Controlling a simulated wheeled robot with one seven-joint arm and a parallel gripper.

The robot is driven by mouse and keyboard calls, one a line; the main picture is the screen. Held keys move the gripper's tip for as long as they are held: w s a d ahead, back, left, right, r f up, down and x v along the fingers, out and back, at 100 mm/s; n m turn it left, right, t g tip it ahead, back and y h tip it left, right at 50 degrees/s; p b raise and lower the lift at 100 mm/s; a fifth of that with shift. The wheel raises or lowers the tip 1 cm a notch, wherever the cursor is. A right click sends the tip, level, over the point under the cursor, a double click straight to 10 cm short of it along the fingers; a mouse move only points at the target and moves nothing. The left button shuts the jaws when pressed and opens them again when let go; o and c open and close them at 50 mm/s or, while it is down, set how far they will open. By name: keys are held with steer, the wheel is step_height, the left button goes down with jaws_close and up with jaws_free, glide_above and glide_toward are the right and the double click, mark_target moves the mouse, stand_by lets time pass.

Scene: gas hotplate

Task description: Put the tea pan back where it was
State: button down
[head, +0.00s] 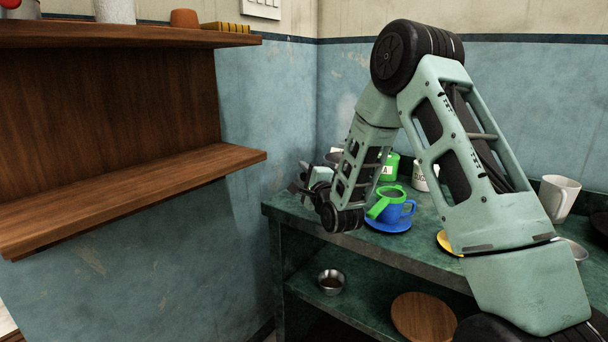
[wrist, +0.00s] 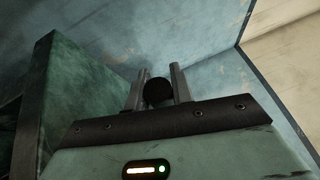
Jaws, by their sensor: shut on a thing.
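My gripper (head: 299,186) is beside the left end of the green counter (head: 290,213), partly hidden by my own wrist. In the wrist view, its two fingers (wrist: 158,88) are shut on a dark round-ended thing (wrist: 158,93). This looks like the end of the tea pan's handle, though I cannot be sure. The rest of the held thing is hidden in the wrist view. In the head view, a dark rim shows behind my arm (head: 334,157); I cannot tell whether it belongs to the pan.
Green (head: 389,168) and white (head: 420,178) canisters stand behind. A white mug (head: 558,197) is at right. A steel bowl (head: 331,281) sits below. The wooden shelf (head: 130,185) is bare.

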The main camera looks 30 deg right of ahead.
steer(key=c, duration=1.2)
jaws_free()
steer(key=shift+f, duration=0.1)
